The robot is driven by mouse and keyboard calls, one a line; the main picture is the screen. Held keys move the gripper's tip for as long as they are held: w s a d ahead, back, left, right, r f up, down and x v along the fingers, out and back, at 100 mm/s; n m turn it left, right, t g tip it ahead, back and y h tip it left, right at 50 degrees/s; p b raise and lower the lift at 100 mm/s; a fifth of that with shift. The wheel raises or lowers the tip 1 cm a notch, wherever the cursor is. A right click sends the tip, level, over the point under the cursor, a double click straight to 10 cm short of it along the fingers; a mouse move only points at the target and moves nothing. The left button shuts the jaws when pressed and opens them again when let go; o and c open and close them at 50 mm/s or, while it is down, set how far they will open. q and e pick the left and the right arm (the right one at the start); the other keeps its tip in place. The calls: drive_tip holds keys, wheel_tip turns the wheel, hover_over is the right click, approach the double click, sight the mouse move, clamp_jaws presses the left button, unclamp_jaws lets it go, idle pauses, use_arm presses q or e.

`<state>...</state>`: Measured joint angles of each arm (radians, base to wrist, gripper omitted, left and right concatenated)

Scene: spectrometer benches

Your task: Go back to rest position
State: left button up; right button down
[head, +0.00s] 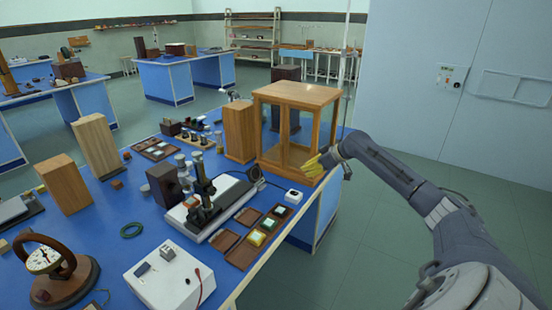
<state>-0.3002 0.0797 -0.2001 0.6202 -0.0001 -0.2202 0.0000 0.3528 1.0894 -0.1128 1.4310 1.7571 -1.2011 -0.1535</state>
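My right arm comes in from the lower right, and its gripper (313,166) with yellow fingers is at the near right corner of a glass-sided wooden case (297,93). The fingers overlap the lower part of the case in the picture; I cannot tell whether they touch it. They are small and seen at an angle, so their opening is unclear. I see nothing held in them. My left gripper is not in view.
A blue bench (117,218) holds a spectrometer-like instrument (202,190), several small sample trays (243,250), a white box (169,282), a round dial gauge (45,260) and wooden blocks (97,145). Open floor (370,240) lies right of the bench, before a pale wall cabinet (455,85).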

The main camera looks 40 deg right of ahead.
drive_tip(key=s+a+f+m+g+h, duration=0.15)
drive_tip(key=s+f, duration=0.25)
drive_tip(key=f, duration=0.9)
drive_tip(key=s+d+f+m+g+h, duration=0.15)
drive_tip(key=s+f, duration=0.25)
drive_tip(key=f, duration=0.9)
drive_tip(key=s+a+f+m+h, duration=0.15)
drive_tip(key=s+f, duration=0.25)
drive_tip(key=f, duration=0.9)
drive_tip(key=s+a+f+g, duration=0.1)
drive_tip(key=s+a+f, duration=0.3)
drive_tip(key=s+f, duration=0.35)
drive_tip(key=s+a+f+g, duration=0.1)
drive_tip(key=s+a+f, duration=0.3)
drive_tip(key=s+f, duration=0.3)
drive_tip(key=s+a+f+n, duration=0.1)
drive_tip(key=s+a+f, duration=0.4)
drive_tip(key=s+a, duration=0.4)
drive_tip(key=s+a+f+n+g+y, duration=0.1)
drive_tip(key=s+a+f+n, duration=0.1)
drive_tip(key=s+a+f, duration=0.4)
drive_tip(key=s+a+f+n+g, duration=0.1)
drive_tip(key=s+a+f, duration=0.4)
drive_tip(key=s+a, duration=0.7)
drive_tip(key=s, duration=0.6)
drive_tip(key=shift+a+f, duration=0.3)
drive_tip(key=shift+f, duration=0.05)
